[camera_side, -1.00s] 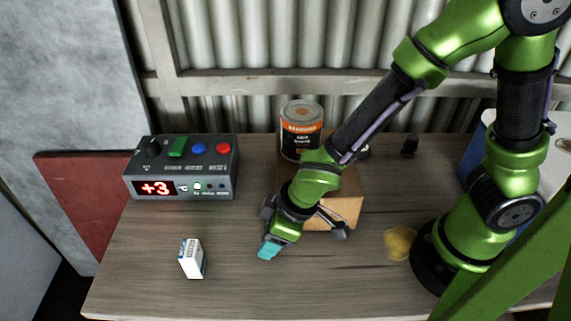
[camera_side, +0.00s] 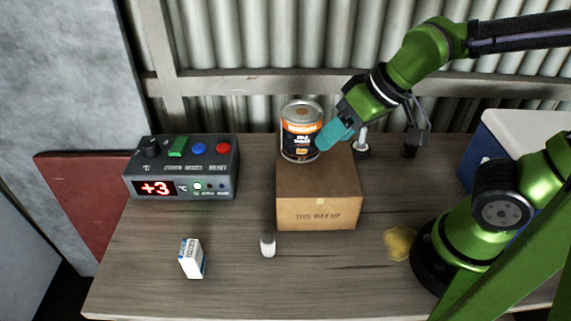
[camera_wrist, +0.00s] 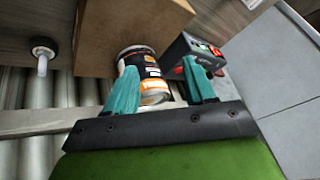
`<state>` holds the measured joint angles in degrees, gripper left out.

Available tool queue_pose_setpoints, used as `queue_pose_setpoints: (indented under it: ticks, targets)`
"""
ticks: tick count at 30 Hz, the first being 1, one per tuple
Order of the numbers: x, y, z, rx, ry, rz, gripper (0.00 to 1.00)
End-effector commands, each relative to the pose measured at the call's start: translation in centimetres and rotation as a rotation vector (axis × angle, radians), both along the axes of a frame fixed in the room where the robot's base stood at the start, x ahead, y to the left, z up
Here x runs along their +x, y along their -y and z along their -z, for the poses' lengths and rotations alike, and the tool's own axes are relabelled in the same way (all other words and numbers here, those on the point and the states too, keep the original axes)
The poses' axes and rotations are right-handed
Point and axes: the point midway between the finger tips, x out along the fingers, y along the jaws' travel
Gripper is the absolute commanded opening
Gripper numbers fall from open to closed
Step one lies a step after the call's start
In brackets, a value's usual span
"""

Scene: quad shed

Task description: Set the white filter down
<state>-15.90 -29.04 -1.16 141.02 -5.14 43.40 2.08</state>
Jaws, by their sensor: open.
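The white filter (camera_side: 268,246), a small pale cylinder with a greyish top, stands upright on the wooden table in the side view, in front of the cardboard box and apart from it. I do not make it out in the wrist view. My gripper (camera_side: 325,140) is up near the can, well above and behind the filter, not touching it. Its teal fingers stand apart in the wrist view (camera_wrist: 160,88), and nothing is held between them.
A cardboard box (camera_side: 318,212) and an orange-black can (camera_side: 299,143) are mid-table. A display unit (camera_side: 222,178) is left, a small white carton (camera_side: 191,259) front left, a yellow patch (camera_side: 399,243) right, a blue-white cooler (camera_side: 478,152) far right. A white-stemmed item (camera_wrist: 42,60) stands behind.

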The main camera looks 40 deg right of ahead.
Motion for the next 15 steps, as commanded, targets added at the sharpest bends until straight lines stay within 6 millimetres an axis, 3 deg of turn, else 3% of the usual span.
queue_pose_setpoints:
  ticks: [1,3,6,15]
  targets:
    - [-0.5,1.8,-1.2,0.037,0.025,0.087,0.54]
    - [-1.3,3.3,-2.3,0.079,0.042,0.173,0.54]
    - [-2.2,4.6,-3.3,0.118,0.061,0.249,0.54]
    - [-2.6,5.0,-3.6,0.135,0.067,0.281,0.54]
